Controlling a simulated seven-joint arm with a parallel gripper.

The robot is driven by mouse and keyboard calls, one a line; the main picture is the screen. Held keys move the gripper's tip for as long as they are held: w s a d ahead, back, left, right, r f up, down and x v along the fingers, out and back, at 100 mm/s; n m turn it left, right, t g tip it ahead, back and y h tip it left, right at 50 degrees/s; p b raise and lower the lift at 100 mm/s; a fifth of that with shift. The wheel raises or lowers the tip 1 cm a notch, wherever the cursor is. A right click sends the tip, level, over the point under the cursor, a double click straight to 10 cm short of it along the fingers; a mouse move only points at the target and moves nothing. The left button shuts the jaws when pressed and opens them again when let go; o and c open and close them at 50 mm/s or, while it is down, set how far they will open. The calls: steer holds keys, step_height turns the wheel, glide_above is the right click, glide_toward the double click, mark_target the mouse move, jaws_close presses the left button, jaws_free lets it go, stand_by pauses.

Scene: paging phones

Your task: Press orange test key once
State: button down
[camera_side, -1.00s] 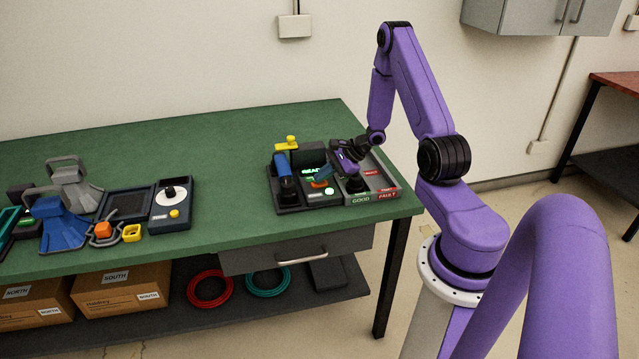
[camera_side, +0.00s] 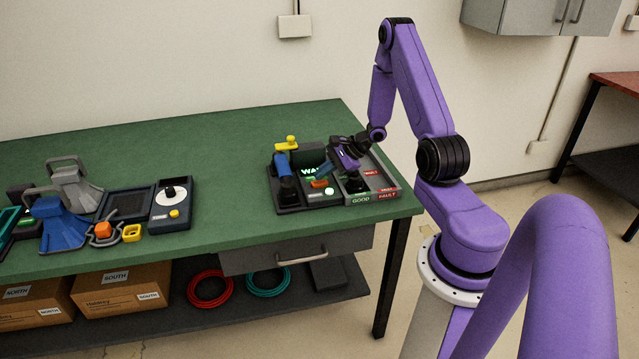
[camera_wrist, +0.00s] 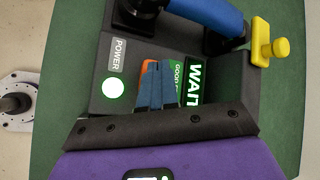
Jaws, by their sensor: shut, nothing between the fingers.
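The orange test key (camera_side: 319,184) is on the front of the dark test unit in the side view. In the wrist view only an edge of the orange key (camera_wrist: 148,66) shows, behind the blue fingertips. My gripper (camera_side: 323,172) is shut and empty, with its fingertips at or just above the key. In the wrist view my gripper (camera_wrist: 156,88) points down over it; I cannot tell whether it touches. The unit's screen (camera_side: 311,170) reads "WAIT", and the screen also shows in the wrist view (camera_wrist: 196,80). A lit white-green button (camera_wrist: 113,88) sits beside a POWER label.
A blue handset (camera_side: 283,164) and a yellow knob (camera_side: 291,142) stand left of the screen. A tray marked GOOD and FAULT (camera_side: 375,196) lies to the right. Several blue, grey and orange items lie at the left. The bench middle (camera_side: 225,165) is clear.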

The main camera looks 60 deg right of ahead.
mark_target(323, 183)
steer(key=shift+r, duration=0.25)
steer(key=shift+r, duration=2.4)
